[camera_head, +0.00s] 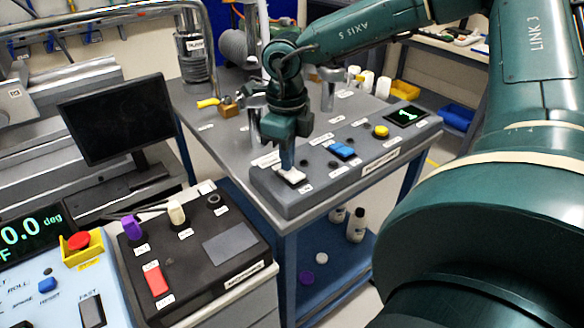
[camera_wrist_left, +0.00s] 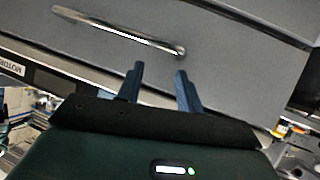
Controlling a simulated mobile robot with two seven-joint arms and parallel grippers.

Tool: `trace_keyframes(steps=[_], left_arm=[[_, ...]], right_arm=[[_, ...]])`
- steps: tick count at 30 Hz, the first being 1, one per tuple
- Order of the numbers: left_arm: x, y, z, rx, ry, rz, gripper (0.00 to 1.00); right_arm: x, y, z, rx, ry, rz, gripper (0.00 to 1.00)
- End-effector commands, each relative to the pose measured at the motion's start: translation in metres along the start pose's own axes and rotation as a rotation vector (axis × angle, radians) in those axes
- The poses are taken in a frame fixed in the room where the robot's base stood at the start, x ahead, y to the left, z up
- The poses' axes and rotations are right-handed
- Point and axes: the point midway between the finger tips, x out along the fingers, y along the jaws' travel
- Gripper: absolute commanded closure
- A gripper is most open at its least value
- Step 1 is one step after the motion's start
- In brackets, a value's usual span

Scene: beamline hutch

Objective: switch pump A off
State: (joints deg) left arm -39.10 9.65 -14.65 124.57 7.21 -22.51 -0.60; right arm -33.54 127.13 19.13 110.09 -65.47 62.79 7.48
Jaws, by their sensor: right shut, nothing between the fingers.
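The grey pump control box (camera_head: 330,187) lies along the front edge of the metal table. It carries a white rocker switch (camera_head: 293,178) at its left end, a blue rocker switch (camera_head: 342,151), a yellow button (camera_head: 381,131) and a lit green display (camera_head: 406,116). The small labels are too blurred to tell which switch is pump A. My right gripper (camera_head: 287,167) points down, shut and empty, with its tips at the white switch. I cannot tell whether they touch; they hide part of it. My left gripper (camera_wrist_left: 158,78) is open and empty before a grey drawer front (camera_wrist_left: 220,65).
A black control box (camera_head: 195,255) with a red rocker and knobs stands at the front left. Next to it are a light-blue panel with a red emergency button (camera_head: 79,241) and a dark monitor (camera_head: 115,120). Bottles (camera_head: 356,225) stand on the table's lower shelf.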

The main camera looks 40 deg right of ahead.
Motion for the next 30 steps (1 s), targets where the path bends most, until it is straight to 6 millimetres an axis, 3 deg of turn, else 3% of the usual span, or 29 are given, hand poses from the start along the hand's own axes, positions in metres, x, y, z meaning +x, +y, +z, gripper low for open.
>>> trace_keyframes(steps=[22, 30], left_arm=[[-0.013, 0.004, -0.025, 0.0, 0.0, 0.0, 0.64], [-0.014, 0.004, -0.026, 0.0, 0.0, 0.0, 0.64]], right_arm=[[-0.062, 0.0, 0.001, 0.0, -0.003, -0.001, 1.0], [-0.067, 0.0, 0.0, 0.0, -0.001, -0.001, 1.0]])
